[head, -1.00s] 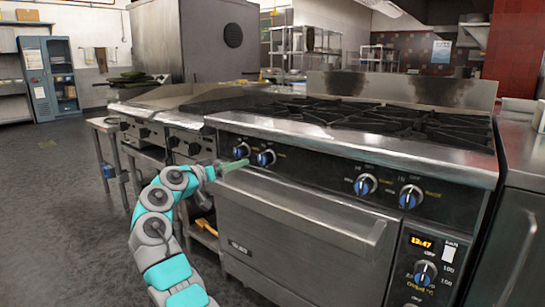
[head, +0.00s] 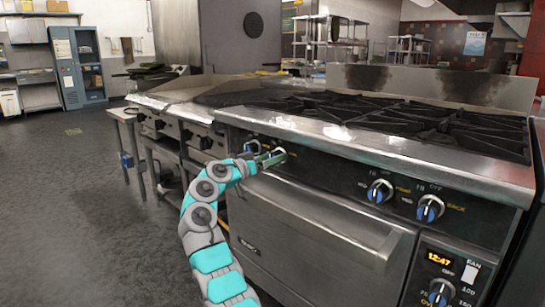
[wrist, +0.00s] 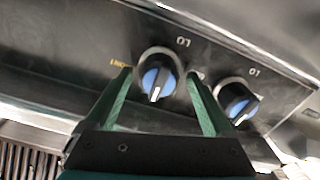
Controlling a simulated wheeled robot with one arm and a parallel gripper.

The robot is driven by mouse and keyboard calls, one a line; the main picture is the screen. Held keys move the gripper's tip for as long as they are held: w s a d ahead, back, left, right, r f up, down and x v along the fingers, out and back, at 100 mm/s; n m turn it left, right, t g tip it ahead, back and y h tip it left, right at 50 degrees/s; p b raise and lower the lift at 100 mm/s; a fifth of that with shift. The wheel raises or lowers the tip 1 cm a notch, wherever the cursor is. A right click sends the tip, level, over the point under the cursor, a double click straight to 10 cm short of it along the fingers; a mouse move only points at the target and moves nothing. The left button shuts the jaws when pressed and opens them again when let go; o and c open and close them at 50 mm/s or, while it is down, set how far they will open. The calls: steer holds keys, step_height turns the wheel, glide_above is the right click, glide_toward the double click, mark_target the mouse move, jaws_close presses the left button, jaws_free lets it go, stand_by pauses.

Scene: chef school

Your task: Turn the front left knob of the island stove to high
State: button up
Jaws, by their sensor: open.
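The island stove (head: 320,215) has a pair of blue-and-silver knobs at the left of its front panel. My gripper (head: 274,158) is open at the right knob of this pair (head: 279,151), which its fingers partly hide. In the wrist view, which looks upside down, this knob (wrist: 158,76) sits between the two spread fingertips of my gripper (wrist: 158,77). Its white pointer line points toward the bottom of that picture. I cannot tell whether the fingers touch it. The other knob of the pair (wrist: 238,101) is outside the fingers and also shows in the head view (head: 252,146).
Two more knobs (head: 380,191) and an oven dial (head: 440,292) sit to the right. The oven door handle (head: 330,232) juts out below the panel. Black burner grates (head: 400,115) cover the top. The floor (head: 80,210) at left is clear.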

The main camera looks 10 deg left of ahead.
steer(key=shift+w+d, duration=0.2)
steer(key=shift+d, duration=0.05)
steer(key=shift+c, duration=0.4)
steer(key=c, duration=1.3)
